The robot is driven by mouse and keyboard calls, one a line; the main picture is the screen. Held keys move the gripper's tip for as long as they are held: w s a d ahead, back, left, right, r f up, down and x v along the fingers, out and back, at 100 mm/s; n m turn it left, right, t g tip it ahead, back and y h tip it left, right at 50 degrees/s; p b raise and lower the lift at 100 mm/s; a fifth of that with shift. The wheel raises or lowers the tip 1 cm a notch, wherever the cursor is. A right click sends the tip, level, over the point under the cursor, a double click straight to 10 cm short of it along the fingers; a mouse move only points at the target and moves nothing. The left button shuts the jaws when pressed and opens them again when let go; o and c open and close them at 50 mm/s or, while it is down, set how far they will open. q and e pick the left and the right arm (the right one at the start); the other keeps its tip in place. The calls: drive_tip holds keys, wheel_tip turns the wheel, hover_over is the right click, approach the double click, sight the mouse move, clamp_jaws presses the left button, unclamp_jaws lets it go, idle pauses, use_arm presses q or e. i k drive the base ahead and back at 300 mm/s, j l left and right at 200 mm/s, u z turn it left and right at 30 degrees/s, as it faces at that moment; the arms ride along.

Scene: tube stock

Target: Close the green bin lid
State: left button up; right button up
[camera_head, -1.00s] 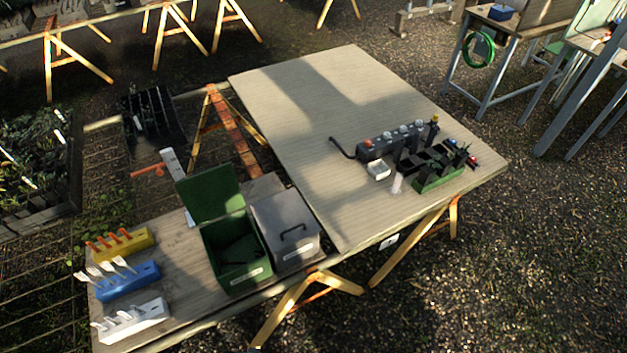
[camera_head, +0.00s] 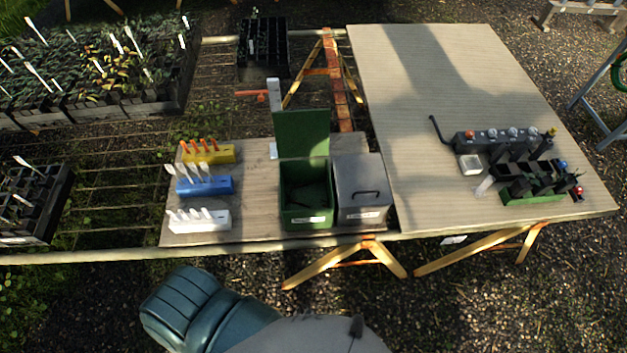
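The green bin (camera_head: 307,212) stands on the lower wooden board in the middle of the view. Its green lid (camera_head: 303,134) is open and stands up at the back of the bin. The inside of the bin looks dark, with something dark in it that I cannot make out. Neither of my grippers shows in the view. A teal and grey part of my own body shows at the bottom edge, in front of the table.
A grey bin (camera_head: 360,190) with a closed, handled lid stands right beside the green bin. Yellow (camera_head: 209,154), blue (camera_head: 204,186) and white (camera_head: 199,221) label holders stand to the left. A larger tabletop (camera_head: 440,110) at right holds a power strip (camera_head: 505,139) and a green tray (camera_head: 533,197).

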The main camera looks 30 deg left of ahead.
sight(299, 132)
drive_tip(key=u, duration=1.35)
